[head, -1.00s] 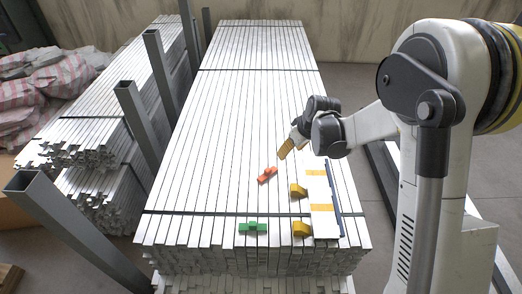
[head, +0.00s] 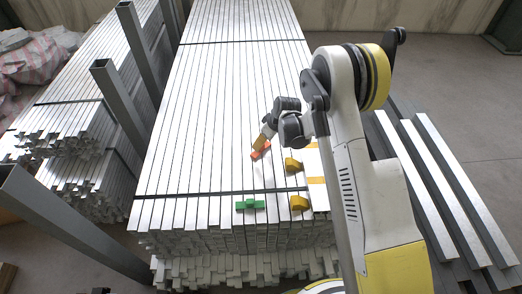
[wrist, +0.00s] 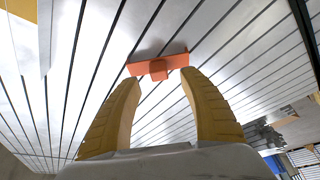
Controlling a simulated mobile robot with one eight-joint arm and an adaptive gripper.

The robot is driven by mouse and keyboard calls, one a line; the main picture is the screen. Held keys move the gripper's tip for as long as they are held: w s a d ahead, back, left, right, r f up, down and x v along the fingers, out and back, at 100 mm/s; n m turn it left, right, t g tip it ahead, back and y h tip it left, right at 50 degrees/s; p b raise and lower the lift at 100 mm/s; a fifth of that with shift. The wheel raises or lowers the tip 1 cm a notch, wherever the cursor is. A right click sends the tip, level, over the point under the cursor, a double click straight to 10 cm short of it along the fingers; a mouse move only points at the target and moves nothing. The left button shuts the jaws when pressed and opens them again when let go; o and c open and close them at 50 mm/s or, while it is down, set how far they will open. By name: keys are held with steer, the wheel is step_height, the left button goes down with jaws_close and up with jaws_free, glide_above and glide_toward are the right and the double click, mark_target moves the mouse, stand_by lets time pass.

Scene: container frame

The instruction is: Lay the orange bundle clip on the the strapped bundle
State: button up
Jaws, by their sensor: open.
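The orange bundle clip (head: 261,150) lies on the top face of the big strapped bundle (head: 215,110) of pale metal bars, towards its near right part. My gripper (head: 259,143) is just over the clip in the head view, partly covering it. In the wrist view the clip (wrist: 158,65) sits just beyond and between the two yellow fingertips of my gripper (wrist: 160,78). The fingers are apart, with nothing clearly held. Whether a fingertip touches the clip cannot be told. A dark strap (head: 225,193) crosses the bundle near its front end.
A green clip (head: 250,204) lies by the near strap. Two yellow blocks (head: 293,165) (head: 299,203) stand at the bundle's right side, close to my arm. Grey posts (head: 125,100) rise along the left. The bundle's far middle is clear.

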mark_target(254, 154)
steer(key=b+x, duration=0.1)
steer(key=x, duration=0.3)
steer(key=shift+s+d+b, duration=0.1)
steer(key=shift+d+b, duration=0.05)
steer(key=shift+b, duration=0.2)
steer(key=shift+r, duration=0.1)
jaws_close()
steer(key=shift+r, duration=0.1)
